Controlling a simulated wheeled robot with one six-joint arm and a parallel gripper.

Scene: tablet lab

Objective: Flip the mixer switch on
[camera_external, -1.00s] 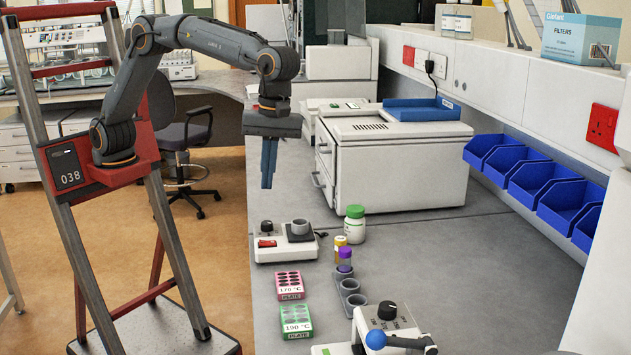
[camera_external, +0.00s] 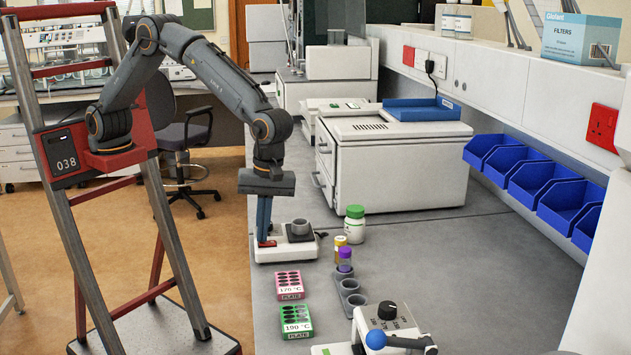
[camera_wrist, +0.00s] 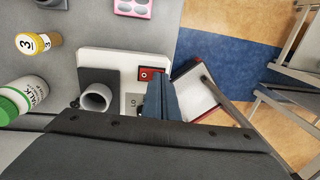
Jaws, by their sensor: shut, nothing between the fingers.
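The mixer (camera_external: 291,248) is a small white box with a grey cup holder (camera_external: 300,228) on its right side, standing near the bench's left edge. Its red switch (camera_wrist: 151,74) shows in the wrist view, close to my fingertips and partly hidden by them. A corner of the red switch (camera_external: 268,244) also shows in the external view. My gripper (camera_external: 265,238) points straight down with its blue fingers shut and empty, the tips at the switch. In the wrist view the shut fingers (camera_wrist: 161,92) lie beside the switch. I cannot tell whether they touch it.
A green-capped bottle (camera_external: 355,224) and yellow and purple vials stand right of the mixer. A pink plate (camera_external: 289,284) and a green plate (camera_external: 297,320) lie in front. A large white instrument (camera_external: 400,165) stands behind.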

